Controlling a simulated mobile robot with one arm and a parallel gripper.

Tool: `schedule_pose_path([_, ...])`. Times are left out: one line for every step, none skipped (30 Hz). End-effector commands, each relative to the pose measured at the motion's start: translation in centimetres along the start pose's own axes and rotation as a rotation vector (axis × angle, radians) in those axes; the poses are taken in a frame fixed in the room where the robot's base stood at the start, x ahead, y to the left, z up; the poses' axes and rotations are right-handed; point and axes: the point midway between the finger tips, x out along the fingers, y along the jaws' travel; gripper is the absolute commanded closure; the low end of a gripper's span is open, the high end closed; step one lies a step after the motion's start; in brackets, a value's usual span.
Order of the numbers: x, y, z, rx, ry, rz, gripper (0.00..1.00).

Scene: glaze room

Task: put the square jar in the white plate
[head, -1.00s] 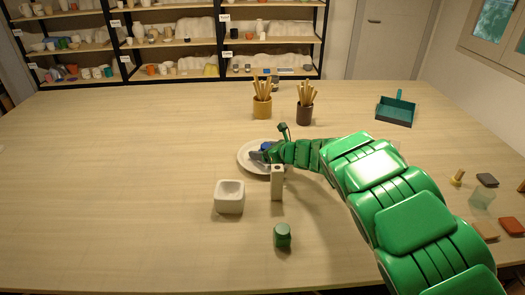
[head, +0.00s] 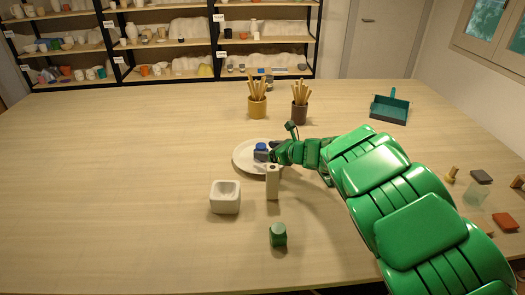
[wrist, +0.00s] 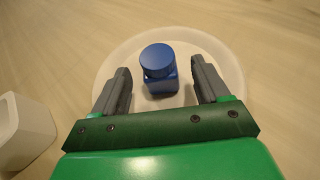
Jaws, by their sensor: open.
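The square jar (head: 261,153) is dark blue with a round blue lid. It stands upright on the white plate (head: 242,165) at the middle of the table. In the wrist view the jar (wrist: 160,83) stands inside the plate's rim (wrist: 222,62), near its middle. My gripper (wrist: 162,84) is open, with one finger on each side of the jar and a gap showing at both sides. In the head view my gripper (head: 273,156) is at the plate's right side, partly hiding it.
A white square bowl (head: 225,198), a tall cream block (head: 272,183) and a green jar (head: 278,235) stand in front of the plate. Two brush pots (head: 257,108) (head: 299,113) stand behind. A teal dustpan (head: 389,108) lies back right. The table's left is clear.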

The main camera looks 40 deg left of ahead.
Motion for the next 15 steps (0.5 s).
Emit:
schedule_pose_path([-0.6, 0.0, 0.0, -0.002, 0.001, 0.0, 0.25])
schedule_pose_path([-0.8, 0.0, 0.0, -0.001, 0.001, 0.001, 0.25])
schedule_pose_path([-1.2, 0.0, -0.1, -0.001, 0.001, 0.002, 0.25])
schedule_pose_path([-1.5, 0.0, -0.1, 0.0, 0.002, 0.001, 0.25])
schedule_pose_path([-1.9, 0.0, -0.1, 0.001, 0.002, 0.0, 0.25])
schedule_pose_path([-2.3, 0.0, -0.2, 0.001, 0.003, -0.001, 0.25])
schedule_pose_path([-2.6, 0.0, -0.2, 0.001, 0.003, -0.001, 0.25])
schedule_pose_path([-2.9, -0.1, -0.2, 0.0, 0.003, -0.002, 0.25])
schedule_pose_path([-3.4, -0.1, -0.1, 0.0, 0.003, -0.002, 0.25])
schedule_pose_path([-3.7, -0.1, -0.1, 0.0, 0.003, -0.002, 0.25])
schedule_pose_path([-4.0, -0.1, -0.1, 0.0, 0.002, -0.002, 0.25])
schedule_pose_path([-4.4, 0.0, -0.1, 0.0, 0.001, -0.001, 0.25])
schedule_pose_path([-4.6, 0.0, -0.1, 0.0, 0.001, 0.0, 0.25])
schedule_pose_path([-4.8, 0.0, -0.1, -0.001, 0.001, 0.001, 0.25])
schedule_pose_path([-5.2, 0.0, -0.1, -0.001, 0.002, 0.001, 0.25])
